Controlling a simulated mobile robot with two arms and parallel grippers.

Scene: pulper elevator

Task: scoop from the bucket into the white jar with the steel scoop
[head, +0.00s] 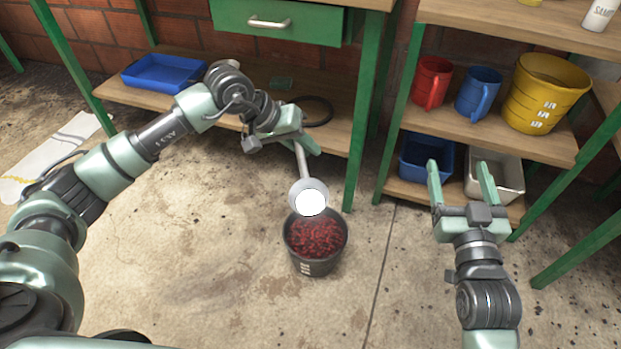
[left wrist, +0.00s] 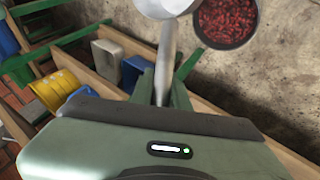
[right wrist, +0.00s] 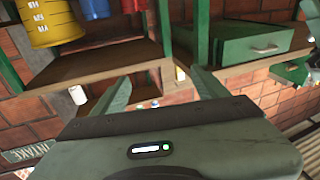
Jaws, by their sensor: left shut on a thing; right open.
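The steel scoop (head: 302,165) is held by its handle in my left gripper (head: 303,143), which is shut on it. The scoop's bowl looks bright, with no red fruit visible in it, and hangs over the far rim of the dark bucket (head: 309,267). The bucket stands on the floor, filled with red fruit (head: 316,238). The left wrist view shows the scoop handle (left wrist: 166,55) beside the bucket's fruit (left wrist: 226,20). My right gripper (head: 460,180) is open and empty, before the right shelves. A white container (head: 601,14) lettered "SAMP" is cut off at top right; I cannot tell if it is the jar.
The right shelves hold a red jug (head: 431,80), a blue jug (head: 477,93), a yellow bucket (head: 543,92), a blue bin (head: 425,160) and a pale bin (head: 508,178). A blue tray (head: 163,73) lies on the left lower shelf. Floor around the bucket is clear.

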